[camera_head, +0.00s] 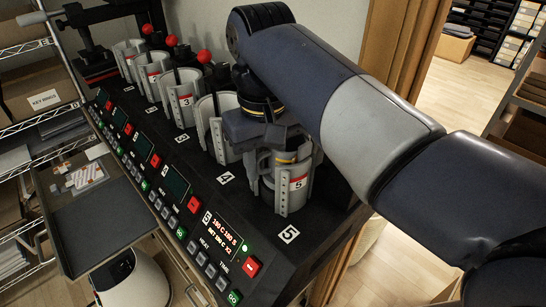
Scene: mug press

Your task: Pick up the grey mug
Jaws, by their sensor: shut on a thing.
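My gripper (283,157) reaches down into the station 5 press (291,190) at the front of the machine, with its wrist above the clamp. It is shut on the grey mug (266,167), which sits within the curved grey clamp of this press. Most of the mug is hidden by the clamp, the fingers and the wrist, so its handle and rim cannot be made out.
Station 4's grey clamp (214,128) stands close on the left. More clamps with red knobs (204,56) line the black machine. Station 5's control panel (222,236) is lit. A dark tray (103,222) lies at left; open floor (480,80) shows at right.

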